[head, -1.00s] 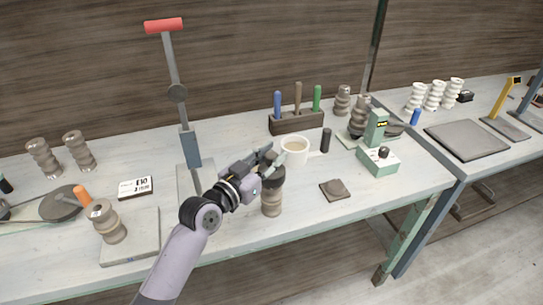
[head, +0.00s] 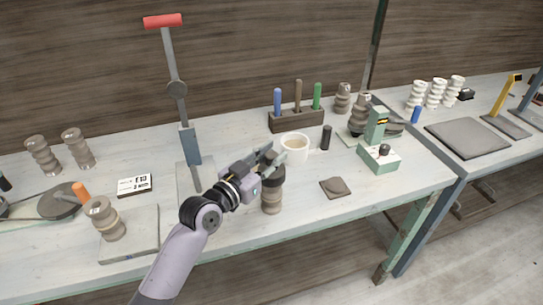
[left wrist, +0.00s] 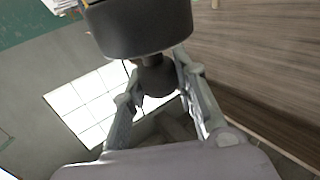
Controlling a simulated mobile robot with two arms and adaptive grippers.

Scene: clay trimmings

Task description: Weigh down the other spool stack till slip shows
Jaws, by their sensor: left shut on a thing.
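My left gripper (head: 267,158) is shut on a dark round weight (head: 271,174) at the front middle of the bench. In the left wrist view, the gripper (left wrist: 160,95) has its fingers around the knob of the dark weight (left wrist: 140,28). A brown spool stack (head: 271,201) stands upright right below the weight. I cannot tell whether the weight rests on it or hangs just above. Another spool stack (head: 107,222) stands on a grey slab (head: 142,240) at the left, by an orange-capped thing (head: 82,193). My right gripper is not in view.
A cream mug (head: 295,148) and a black cylinder (head: 326,138) stand close behind the gripper. A tall lever press (head: 189,145) with a red handle is to the left. A small dark pad (head: 335,188) and a green device (head: 379,157) are to the right. A display card (head: 134,186) lies left.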

